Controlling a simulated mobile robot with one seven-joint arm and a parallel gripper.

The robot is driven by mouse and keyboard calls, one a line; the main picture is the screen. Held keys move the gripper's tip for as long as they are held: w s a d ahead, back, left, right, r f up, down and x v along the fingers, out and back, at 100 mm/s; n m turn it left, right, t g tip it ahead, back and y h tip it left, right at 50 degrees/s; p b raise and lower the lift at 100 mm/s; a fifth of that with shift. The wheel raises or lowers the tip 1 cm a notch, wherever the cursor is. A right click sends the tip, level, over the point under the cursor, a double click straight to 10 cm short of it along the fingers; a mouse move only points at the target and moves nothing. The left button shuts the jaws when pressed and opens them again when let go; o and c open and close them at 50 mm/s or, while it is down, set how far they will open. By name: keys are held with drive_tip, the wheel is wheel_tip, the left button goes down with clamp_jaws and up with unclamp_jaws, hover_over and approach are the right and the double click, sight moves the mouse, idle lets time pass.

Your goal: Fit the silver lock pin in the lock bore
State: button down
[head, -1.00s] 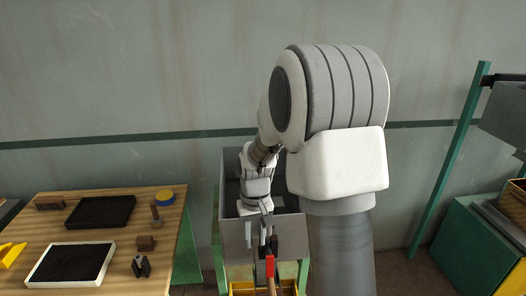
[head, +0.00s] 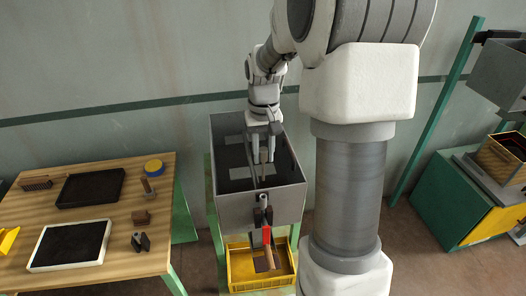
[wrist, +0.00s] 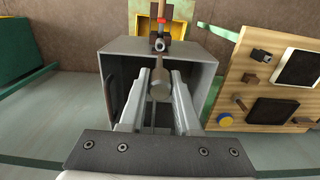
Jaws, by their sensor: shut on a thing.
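My gripper (head: 263,152) is over the open grey bin and is shut on the silver lock pin (wrist: 159,84), a pale metal cylinder between its fingers in the wrist view. The pin also shows below the fingers in the head view (head: 263,158). The lock bore appears to be the round metal boss (head: 262,199) at the top of the bin's front wall; it also shows in the wrist view (wrist: 159,45). The pin is apart from the boss, on the bin side of it. The inside of the bore is too small to tell.
The grey bin (head: 236,212) has raised walls around the gripper. A wooden table (head: 120,240) with trays and small parts stands left. My arm's column is close on the right.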

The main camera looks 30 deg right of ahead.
sight(263, 180)
drive_tip(key=shift+f+b, duration=2.15)
drive_tip(key=shift+f, duration=0.75)
wheel_tip(263, 180, down, 9)
drive_tip(key=b, duration=0.6)
drive_tip(key=shift+b, duration=0.3)
idle(2.0)
drive_tip(key=c, duration=0.5)
unclamp_jaws()
drive_tip(key=shift+c, duration=0.2)
wheel_tip(263, 180, up, 17)
drive_tip(key=shift+r+p, duration=0.15)
drive_tip(key=shift+p, duration=0.15)
